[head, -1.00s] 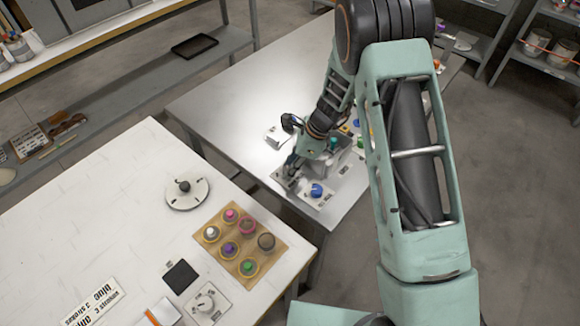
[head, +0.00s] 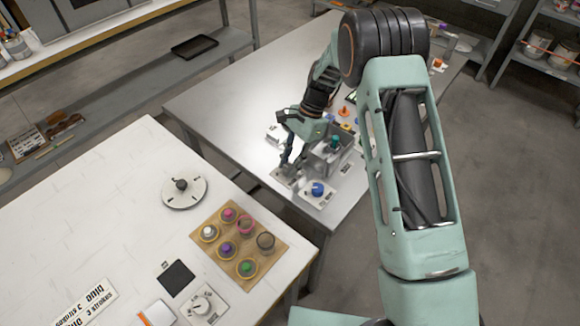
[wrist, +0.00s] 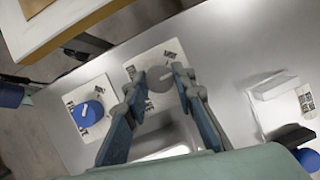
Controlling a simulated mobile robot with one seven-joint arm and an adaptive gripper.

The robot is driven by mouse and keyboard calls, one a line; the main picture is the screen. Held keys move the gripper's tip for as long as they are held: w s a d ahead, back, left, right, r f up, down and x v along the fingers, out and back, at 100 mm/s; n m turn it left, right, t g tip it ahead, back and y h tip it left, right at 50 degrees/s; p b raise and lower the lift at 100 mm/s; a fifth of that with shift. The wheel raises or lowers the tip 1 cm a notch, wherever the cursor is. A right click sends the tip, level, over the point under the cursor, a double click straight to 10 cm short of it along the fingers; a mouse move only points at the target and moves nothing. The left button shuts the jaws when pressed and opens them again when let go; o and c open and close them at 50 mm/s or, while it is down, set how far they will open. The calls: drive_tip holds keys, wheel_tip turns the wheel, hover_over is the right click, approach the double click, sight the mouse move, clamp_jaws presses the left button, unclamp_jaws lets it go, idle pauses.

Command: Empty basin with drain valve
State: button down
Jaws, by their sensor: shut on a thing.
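My gripper (head: 287,165) is at the near left edge of the metal table, pointing down at a pale labelled plate (head: 281,177). In the wrist view my gripper (wrist: 158,77) has its two fingers on either side of a round grey knob (wrist: 160,79) on that plate and is shut on it. The knob is hidden by the fingers in the head view. A grey box-like basin (head: 326,162) stands just right of the gripper, with a teal-topped part (head: 335,143) at it. Its inside and any liquid cannot be made out.
A blue knob (head: 318,188) on a white plate sits close by at the table's near edge; it also shows in the wrist view (wrist: 88,113). A white box (head: 273,133) lies behind the gripper. An orange item (head: 344,112) stands farther back. The table's left part is clear.

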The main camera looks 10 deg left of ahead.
drive_tip(key=n+b, duration=0.1)
drive_tip(key=n, duration=0.1)
drive_tip(key=n+g+h, duration=0.1)
drive_tip(key=n, duration=0.1)
drive_tip(key=shift+w+a+n+h+b, duration=0.15)
drive_tip(key=shift+n+h+b, duration=0.15)
drive_tip(key=shift+b, duration=0.05)
drive_tip(key=n+h+b, duration=0.1)
drive_tip(key=n, duration=0.3)
drive_tip(key=shift+h, duration=0.3)
drive_tip(key=shift+n, duration=0.3)
drive_tip(key=c, duration=1.6)
unclamp_jaws()
drive_tip(key=shift+r, duration=0.1)
drive_tip(key=v, duration=1.1)
drive_tip(key=shift+w+a+r, duration=0.15)
drive_tip(key=shift+w+r, duration=0.15)
